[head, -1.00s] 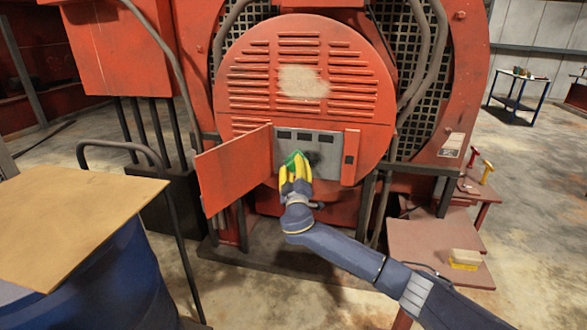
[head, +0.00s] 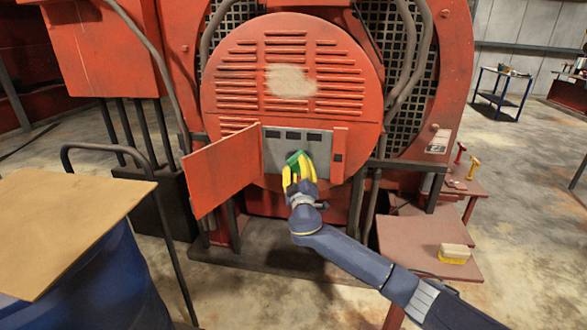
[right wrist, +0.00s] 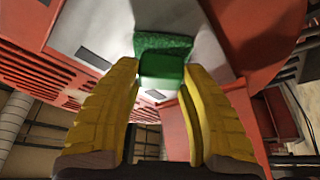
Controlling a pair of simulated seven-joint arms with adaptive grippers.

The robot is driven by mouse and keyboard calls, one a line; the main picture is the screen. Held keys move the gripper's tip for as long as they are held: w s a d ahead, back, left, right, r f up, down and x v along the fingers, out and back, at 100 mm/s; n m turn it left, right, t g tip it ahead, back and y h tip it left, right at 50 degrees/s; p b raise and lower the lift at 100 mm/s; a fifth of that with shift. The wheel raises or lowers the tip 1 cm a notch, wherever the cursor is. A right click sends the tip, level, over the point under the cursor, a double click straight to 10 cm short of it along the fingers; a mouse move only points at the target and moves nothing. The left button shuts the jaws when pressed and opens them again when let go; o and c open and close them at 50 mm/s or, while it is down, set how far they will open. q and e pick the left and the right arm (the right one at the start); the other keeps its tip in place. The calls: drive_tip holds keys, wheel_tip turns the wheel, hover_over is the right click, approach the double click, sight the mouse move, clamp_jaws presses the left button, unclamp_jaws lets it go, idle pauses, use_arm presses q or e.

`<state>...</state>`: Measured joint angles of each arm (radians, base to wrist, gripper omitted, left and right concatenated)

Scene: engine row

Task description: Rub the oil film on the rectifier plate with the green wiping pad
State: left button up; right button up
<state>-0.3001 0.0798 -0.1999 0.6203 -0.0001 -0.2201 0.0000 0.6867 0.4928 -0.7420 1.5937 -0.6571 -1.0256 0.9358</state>
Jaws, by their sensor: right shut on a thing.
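The green wiping pad (head: 297,159) is between the yellow fingers of my right gripper (head: 299,174), which is shut on it. In the right wrist view the pad (right wrist: 163,62) sits between the fingertips of the gripper (right wrist: 163,75), against or very close to the grey plate. The grey rectifier plate (head: 280,154) is in the open recess low on the round red housing, with dark slots along its top. A dark patch, perhaps the oil film (head: 309,154), shows just beside the pad; the pad and fingers hide part of the plate. My left gripper is out of view.
A red door (head: 222,169) stands open left of the plate. A blue drum with a tan board (head: 65,222) is at the left. A red low table (head: 425,238) at the right bears a yellow-and-cream brush or block (head: 454,253).

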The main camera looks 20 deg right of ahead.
drive_tip(key=shift+s+d, duration=0.45)
drive_tip(key=shift+d, duration=0.4)
drive_tip(key=shift+s+d, duration=0.5)
drive_tip(key=shift+d, duration=0.35)
drive_tip(key=shift+s+d, duration=0.45)
drive_tip(key=shift+d, duration=0.4)
drive_tip(key=shift+w+a, duration=0.6)
drive_tip(key=shift+a, duration=0.45)
drive_tip(key=shift+w+a, duration=0.55)
drive_tip(key=shift+a, duration=0.5)
drive_tip(key=shift+w+a, duration=0.6)
drive_tip(key=shift+a, duration=0.45)
drive_tip(key=shift+w+a, duration=0.45)
drive_tip(key=shift+a, duration=0.3)
drive_tip(key=shift+w+a, duration=0.4)
drive_tip(key=shift+a, duration=0.3)
drive_tip(key=shift+r, duration=0.1)
drive_tip(key=shift+s+d, duration=0.45)
drive_tip(key=shift+d, duration=0.3)
drive_tip(key=shift+s+d, duration=0.45)
drive_tip(key=shift+d, duration=0.25)
drive_tip(key=shift+s+d, duration=0.6)
drive_tip(key=shift+d, duration=0.45)
drive_tip(key=shift+s+d, duration=0.55)
drive_tip(key=shift+d, duration=0.45)
drive_tip(key=shift+s+d, duration=0.6)
drive_tip(key=shift+d, duration=0.45)
drive_tip(key=shift+a, duration=0.1)
